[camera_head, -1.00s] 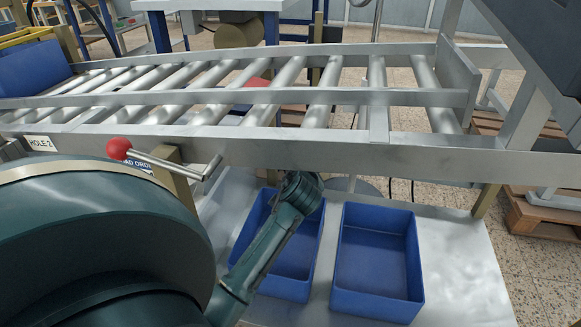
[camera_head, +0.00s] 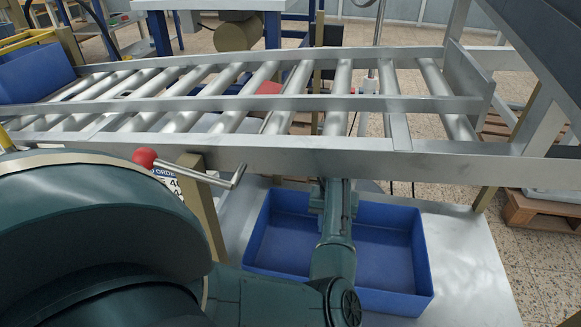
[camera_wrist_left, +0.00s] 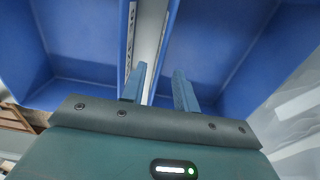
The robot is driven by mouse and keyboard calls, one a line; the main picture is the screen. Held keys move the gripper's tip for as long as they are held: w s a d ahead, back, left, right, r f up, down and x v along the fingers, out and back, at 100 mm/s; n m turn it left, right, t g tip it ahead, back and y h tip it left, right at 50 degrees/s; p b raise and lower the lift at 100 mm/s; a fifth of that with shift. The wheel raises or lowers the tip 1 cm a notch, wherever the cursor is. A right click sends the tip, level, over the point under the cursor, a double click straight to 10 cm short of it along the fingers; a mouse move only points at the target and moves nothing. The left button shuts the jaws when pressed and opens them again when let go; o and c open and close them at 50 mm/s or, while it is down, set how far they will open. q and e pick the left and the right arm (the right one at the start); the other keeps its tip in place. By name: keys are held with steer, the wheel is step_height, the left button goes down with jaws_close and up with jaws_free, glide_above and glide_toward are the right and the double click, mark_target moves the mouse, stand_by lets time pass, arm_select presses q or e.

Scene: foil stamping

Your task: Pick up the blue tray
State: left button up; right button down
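Two blue trays stand side by side on the metal shelf: a left tray (camera_head: 277,250) and a right tray (camera_head: 400,290). Both are open-topped and look empty. My left arm reaches over the place where they meet and hides their adjoining walls in the head view. In the left wrist view, my left gripper (camera_wrist_left: 159,78) has its two fingers apart. The near side wall of the right-hand tray (camera_wrist_left: 222,55) runs between them, next to a pale gap and the left-hand tray (camera_wrist_left: 82,45). I cannot tell whether the fingers touch the wall. My right gripper is not in view.
A metal roller conveyor (camera_head: 300,158) passes above the trays' far side, close over my left wrist. A red-knobbed lever (camera_head: 145,158) sticks out at left. Another blue bin (camera_head: 35,75) sits at the conveyor's left end. The metal shelf (camera_head: 465,265) is clear at right.

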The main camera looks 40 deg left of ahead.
arm_select(q)
step_height(320, 180, down, 4)
steer(key=shift+r+b, duration=0.15)
steer(key=shift+b, duration=0.4)
step_height(320, 180, down, 4)
steer(key=b, duration=0.3)
steer(key=shift+w+f, duration=0.15)
steer(key=shift+f, duration=0.05)
steer(key=shift+a+f, duration=0.1)
steer(key=shift+f, duration=0.2)
steer(key=shift+r, duration=0.1)
steer(key=c, duration=0.6)
jaws_close()
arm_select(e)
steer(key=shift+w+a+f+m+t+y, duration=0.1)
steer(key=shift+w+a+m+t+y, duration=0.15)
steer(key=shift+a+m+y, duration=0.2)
